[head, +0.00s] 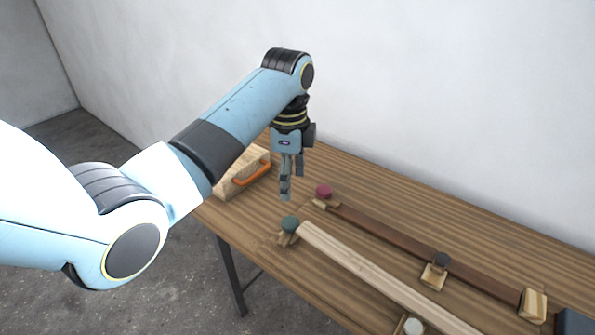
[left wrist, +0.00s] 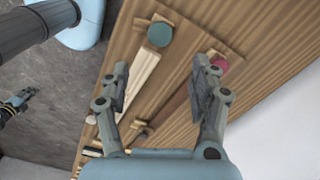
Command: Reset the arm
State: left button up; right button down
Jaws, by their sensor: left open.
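My left arm comes in from the left in the head view. Its left gripper (head: 291,183) points down above the far left part of the wooden table, and nothing is in it. In the left wrist view the left gripper (left wrist: 160,92) shows its two fingers apart, with table and strips visible between them. Below and near it are a green round knob (head: 290,223) and a dark red round knob (head: 324,191), each at the end of a wooden strip. My right gripper is not clearly seen in the head view; a small dark gripper (left wrist: 20,102) shows at the left edge of the left wrist view, too small to read.
A pale strip (head: 380,278) and a dark brown strip (head: 400,240) lie along the wooden table (head: 400,190), with small wooden blocks. A white wall (head: 450,80) borders the table's back.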

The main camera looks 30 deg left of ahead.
pick_arm(q)
jog(key=s+f+n+t, duration=0.1)
jog(key=s+n, duration=0.2)
jog(key=s, duration=0.3)
jog(key=s+f+n, duration=0.2)
jog(key=s, duration=0.4)
jog(key=s+d+r+n+t, duration=0.1)
jog(key=s+r+n, duration=0.3)
jog(key=s, duration=0.3)
jog(key=s+d+r+n+t, duration=0.2)
jog(key=s+r+n, duration=0.2)
jog(key=s, duration=0.4)
jog(key=s+a+f+g+y+b, duration=0.2)
jog(key=f+b, duration=1)
jog(key=f, duration=2.9)
jog(key=s+a+f+b, duration=0.1)
jog(key=s+f+b, duration=0.3)
jog(key=s+f, duration=0.5)
jog(key=s+a+f+g+h+b, duration=0.1)
jog(key=s+f+b, duration=0.4)
jog(key=f, duration=0.9)
jog(key=s, duration=0.3)
jog(key=shift+s+f, duration=0.15)
jog(key=shift+s, duration=0.2)
